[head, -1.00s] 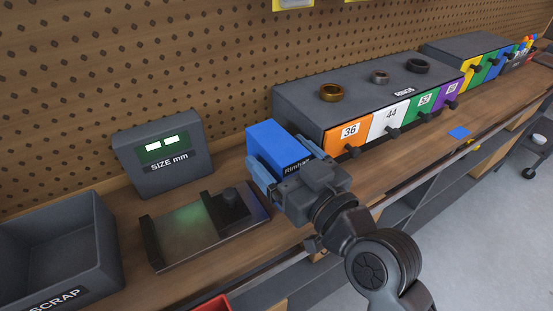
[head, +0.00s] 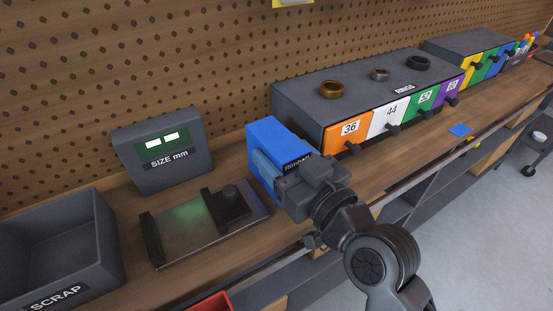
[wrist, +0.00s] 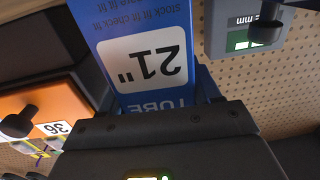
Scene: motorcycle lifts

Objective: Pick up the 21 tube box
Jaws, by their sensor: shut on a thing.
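The 21 tube box is a blue box (head: 273,138) standing on the wooden bench, between the size gauge and the ring drawers in the head view. In the wrist view its blue face (wrist: 120,25) shows a white label with 21" upside down and the word TUBE. My gripper (head: 268,168) is shut on the box, with a finger along its near left side. In the wrist view the gripper (wrist: 165,105) covers the lower end of the box. Whether the box touches the bench is hard to tell.
The ring drawer unit (head: 300,97) with numbered coloured drawers stands close right of the box. A measuring plate (head: 180,232), a SIZE mm display (head: 150,178) and a SCRAP bin (head: 108,240) are to the left. A pegboard (head: 100,60) rises behind. A red bin edge (head: 212,304) shows at the bottom.

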